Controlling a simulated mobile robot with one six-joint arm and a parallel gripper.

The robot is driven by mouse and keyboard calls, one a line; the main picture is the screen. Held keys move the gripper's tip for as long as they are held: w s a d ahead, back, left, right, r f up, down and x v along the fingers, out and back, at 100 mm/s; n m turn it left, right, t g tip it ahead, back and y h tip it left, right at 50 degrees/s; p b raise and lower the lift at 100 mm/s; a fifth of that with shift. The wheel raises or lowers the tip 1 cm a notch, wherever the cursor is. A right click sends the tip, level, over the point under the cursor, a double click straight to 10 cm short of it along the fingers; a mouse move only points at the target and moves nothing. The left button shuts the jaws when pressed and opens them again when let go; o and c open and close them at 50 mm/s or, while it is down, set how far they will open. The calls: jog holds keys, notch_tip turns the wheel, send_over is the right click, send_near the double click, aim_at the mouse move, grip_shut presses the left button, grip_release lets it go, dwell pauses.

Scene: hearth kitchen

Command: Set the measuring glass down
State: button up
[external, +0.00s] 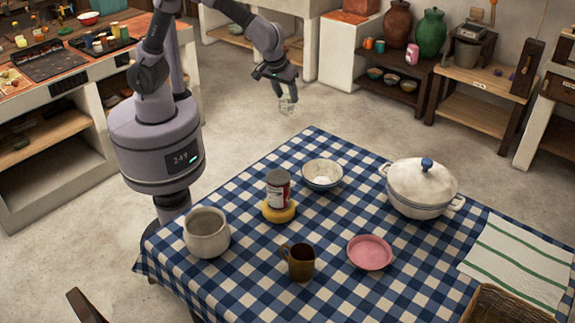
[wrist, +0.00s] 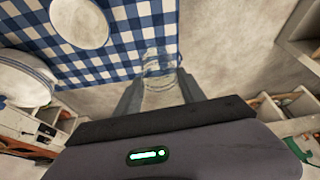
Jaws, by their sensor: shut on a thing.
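The measuring glass (external: 286,106) is small and clear. My gripper (external: 284,97) is shut on it and holds it in the air, beyond the table's far corner in the external view. In the wrist view the glass (wrist: 158,65) shows between the two fingers of my gripper (wrist: 157,88), with the cloth edge and the floor behind it. The table (external: 330,215) has a blue and white checked cloth, also seen in the wrist view (wrist: 125,40). The glass is hard to make out against the pale floor.
The far corner of the cloth is bare.

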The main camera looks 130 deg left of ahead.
jog(key=s+a+n+g, duration=0.2)
jog(key=s+a+n, duration=0.25)
jog(key=s, duration=0.45)
notch_tip(320, 180, down, 15)
jog(key=w+a+f+b, duration=0.1)
jog(key=w+a+f, duration=0.1)
jog(key=w+a, duration=0.8)
jog(key=shift+w+a+f+h+b, duration=0.15)
jog(key=shift+w+a+h+b, duration=0.2)
jog(key=shift+a, duration=0.2)
jog(key=shift+w+f+b, duration=0.15)
jog(key=shift+f+b, duration=0.75)
jog(key=shift+f, duration=0.75)
jog(key=shift+f, duration=0.25)
jog(key=o, duration=1.5)
jog(key=shift+r, duration=0.1)
